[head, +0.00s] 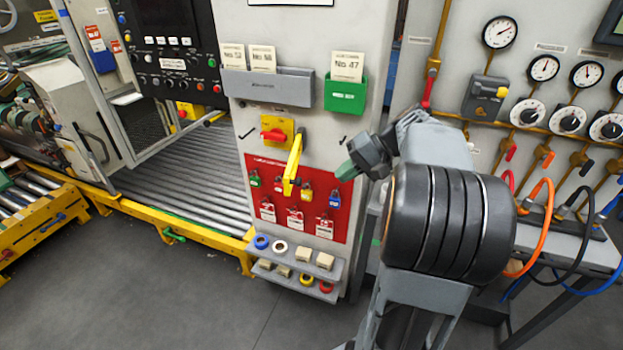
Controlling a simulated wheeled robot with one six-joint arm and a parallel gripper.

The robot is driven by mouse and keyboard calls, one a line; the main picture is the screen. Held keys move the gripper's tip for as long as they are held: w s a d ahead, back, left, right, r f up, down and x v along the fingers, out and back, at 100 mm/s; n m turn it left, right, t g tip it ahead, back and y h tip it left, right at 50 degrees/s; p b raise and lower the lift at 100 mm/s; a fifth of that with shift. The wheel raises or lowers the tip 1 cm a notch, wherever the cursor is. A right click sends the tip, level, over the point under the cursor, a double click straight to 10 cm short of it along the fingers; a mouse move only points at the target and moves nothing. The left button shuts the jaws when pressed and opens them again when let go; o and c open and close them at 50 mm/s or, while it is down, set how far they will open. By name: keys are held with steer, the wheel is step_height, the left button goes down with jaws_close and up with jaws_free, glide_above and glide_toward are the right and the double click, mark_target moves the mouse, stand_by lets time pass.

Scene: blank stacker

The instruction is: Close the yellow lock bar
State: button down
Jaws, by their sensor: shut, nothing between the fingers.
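The yellow lock bar (293,165) hangs on the front of the light grey cabinet (300,40). It slants slightly down and left, over the upper part of a red lockout board (328,215). A red rotary handle (272,134) on a yellow plate (288,126) sits just above and left of the bar. My gripper (346,171) is to the right of the bar, near the board's upper right corner, with green-grey fingertips. It appears shut and empty, apart from the bar. My arm hides the area right of the board.
Padlocks and tags hang on the board. Above are a grey card holder (268,88) and a green one (345,96). Small shelves (297,273) with rings and blocks jut out below. A gauge panel with hoses (545,205) stands right. Floor at the front left is clear.

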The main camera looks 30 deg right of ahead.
steer(key=d+r+t+y, duration=0.1)
steer(key=d, duration=0.4)
steer(key=w+a+f, duration=0.2)
steer(key=w+a, duration=0.1)
steer(key=a, duration=0.2)
steer(key=w+a+f+p, duration=0.1)
steer(key=w+a+f, duration=0.1)
steer(key=a, duration=0.3)
steer(key=shift+w+a+f+t+y, duration=0.3)
steer(key=shift+w+t, duration=0.1)
steer(key=shift+w, duration=0.1)
